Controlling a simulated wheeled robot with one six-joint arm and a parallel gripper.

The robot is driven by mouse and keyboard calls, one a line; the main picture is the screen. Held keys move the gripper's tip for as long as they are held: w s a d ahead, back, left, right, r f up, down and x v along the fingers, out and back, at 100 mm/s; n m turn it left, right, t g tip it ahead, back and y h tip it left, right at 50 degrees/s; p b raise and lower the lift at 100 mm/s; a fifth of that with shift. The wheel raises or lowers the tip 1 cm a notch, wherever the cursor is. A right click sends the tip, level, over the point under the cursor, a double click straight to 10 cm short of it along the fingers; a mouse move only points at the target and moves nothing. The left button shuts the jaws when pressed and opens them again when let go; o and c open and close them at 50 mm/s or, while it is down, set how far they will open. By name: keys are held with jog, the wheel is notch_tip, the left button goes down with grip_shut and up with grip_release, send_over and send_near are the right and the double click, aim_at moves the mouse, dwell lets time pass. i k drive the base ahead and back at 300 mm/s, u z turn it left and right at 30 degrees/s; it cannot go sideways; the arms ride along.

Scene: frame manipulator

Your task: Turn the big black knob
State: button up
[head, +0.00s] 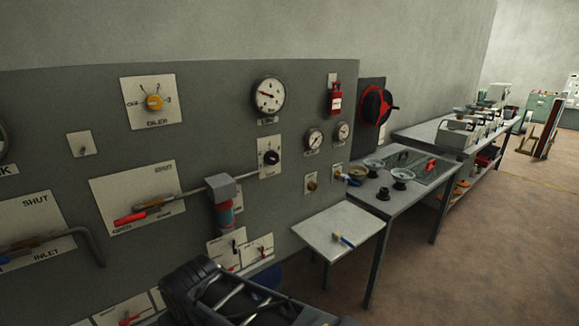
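A black knob (272,157) sits on a white plate on the grey panel, just below the large gauge. A larger round black knob with a red ring (376,105) is mounted on a dark plate further right, with a small handle sticking out to its right. I cannot tell for certain which of the two the task means. Both are unobstructed, and nothing touches them. A dark part of my own arm shows at the bottom edge, well below both. No gripper fingertips can be made out.
A small white table (335,238) and metal benches (422,160) stand along the wall.

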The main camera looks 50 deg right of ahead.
aim_at(271, 157)
jog(key=k, duration=1.45)
jog(key=z, duration=0.75)
jog(key=i, duration=1.65)
jog(key=u, duration=0.05)
